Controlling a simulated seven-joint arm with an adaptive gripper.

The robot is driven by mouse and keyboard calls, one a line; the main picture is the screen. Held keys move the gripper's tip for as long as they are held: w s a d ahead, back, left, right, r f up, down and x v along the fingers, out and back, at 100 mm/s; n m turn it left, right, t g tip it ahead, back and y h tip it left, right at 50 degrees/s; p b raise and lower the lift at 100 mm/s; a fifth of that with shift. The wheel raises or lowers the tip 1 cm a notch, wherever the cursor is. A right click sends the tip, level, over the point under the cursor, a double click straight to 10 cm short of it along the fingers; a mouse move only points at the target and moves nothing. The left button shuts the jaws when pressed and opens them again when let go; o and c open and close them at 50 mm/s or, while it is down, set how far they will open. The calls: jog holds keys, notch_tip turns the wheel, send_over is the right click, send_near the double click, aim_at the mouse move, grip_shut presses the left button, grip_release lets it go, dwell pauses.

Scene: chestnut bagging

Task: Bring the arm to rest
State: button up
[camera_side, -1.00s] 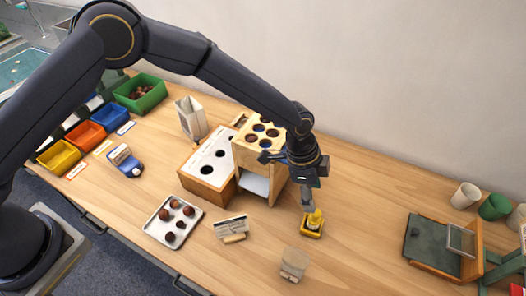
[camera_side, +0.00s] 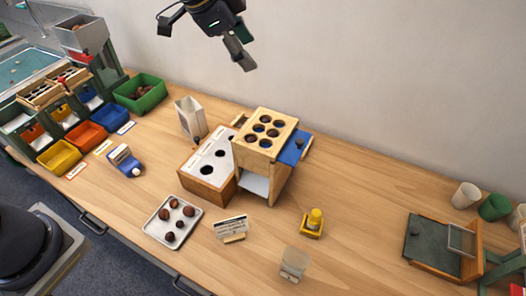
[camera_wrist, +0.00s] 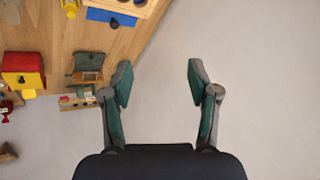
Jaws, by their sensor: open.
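My gripper (camera_side: 205,37) is high above the table at the top of the side view, clear of everything on it. In the wrist view my gripper (camera_wrist: 158,82) has its two fingers spread apart with nothing between them. Below it in the side view stands the wooden box with round holes in its top (camera_side: 262,150). A yellow piece on a yellow base (camera_side: 314,222) stands on the table to the right of that box. Most of my arm is outside the side view.
A metal tray (camera_side: 152,226) holds several chestnuts. Yellow (camera_side: 58,158), orange-red (camera_side: 86,133) and green (camera_side: 140,95) bins stand at the left. A white bag (camera_side: 190,118) stands behind the boxes. Cups (camera_side: 466,195) and a green-topped board (camera_side: 432,246) are at the right. The air around my gripper is free.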

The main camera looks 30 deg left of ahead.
jog(key=s+a+r+n+t+y, duration=0.1)
jog(key=s+a+r+n, duration=0.2)
jog(key=s+a, duration=0.5)
jog(key=s+a+r+n+t+y, duration=0.1)
jog(key=s+a+r+n, duration=0.3)
jog(key=s+a, duration=0.35)
jog(key=s+a+f+n+g, duration=0.2)
jog(key=s+f+n, duration=0.3)
jog(key=s+f, duration=0.3)
jog(key=shift+s+a+f+y, duration=0.25)
jog(key=shift+s+a, duration=0.35)
jog(key=shift+s, duration=0.4)
